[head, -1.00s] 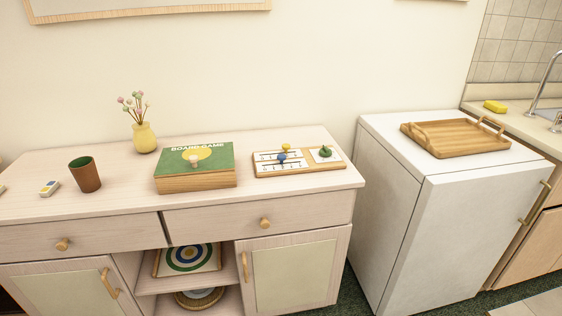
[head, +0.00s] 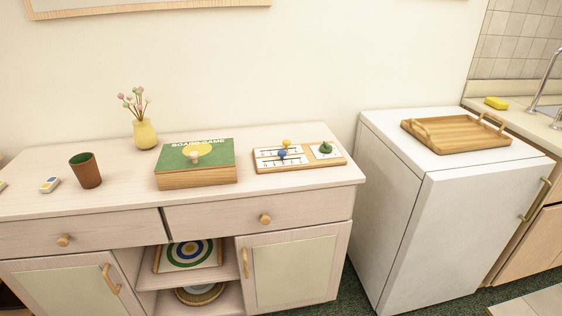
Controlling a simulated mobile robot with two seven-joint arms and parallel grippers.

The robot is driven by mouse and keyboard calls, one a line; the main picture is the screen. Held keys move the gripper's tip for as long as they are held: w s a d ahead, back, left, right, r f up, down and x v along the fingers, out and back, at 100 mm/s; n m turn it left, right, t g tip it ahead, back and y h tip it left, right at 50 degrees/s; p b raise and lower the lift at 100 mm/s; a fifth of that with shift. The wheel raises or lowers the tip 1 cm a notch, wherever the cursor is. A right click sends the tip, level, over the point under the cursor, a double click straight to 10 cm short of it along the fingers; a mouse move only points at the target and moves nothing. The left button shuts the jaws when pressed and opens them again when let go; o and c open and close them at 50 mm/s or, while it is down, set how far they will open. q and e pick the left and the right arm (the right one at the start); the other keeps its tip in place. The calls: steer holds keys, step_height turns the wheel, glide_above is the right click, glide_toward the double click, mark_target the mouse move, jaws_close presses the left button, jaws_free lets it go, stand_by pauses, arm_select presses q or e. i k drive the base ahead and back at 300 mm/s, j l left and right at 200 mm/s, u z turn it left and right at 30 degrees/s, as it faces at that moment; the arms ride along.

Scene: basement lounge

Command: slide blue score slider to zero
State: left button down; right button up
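A wooden score board (head: 258,170) with white scale panels lies on the right part of the sideboard top. The blue score slider (head: 282,154) stands on the lower scale, around the middle of its length. A yellow slider (head: 287,142) is just behind it on the upper scale. A green knob (head: 325,148) sits on the board's right panel. The scale numbers are too small to read. Neither of my grippers is in view.
The sideboard (head: 320,184) also bears a green board game box (head: 196,180) left of the score board, a yellow vase (head: 145,134), a brown cup (head: 86,172) and a small white object (head: 49,185). A white cabinet (head: 470,220) with a wooden tray (head: 455,145) stands to the right.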

mark_target(282, 153)
steer(key=i+j, duration=0.4)
steer(key=j, duration=0.15)
steer(key=i+j, duration=0.4)
steer(key=j, duration=0.15)
steer(key=i+j+z, duration=0.1)
steer(key=z, duration=0.35)
steer(key=j+z, duration=0.2)
steer(key=z, duration=0.25)
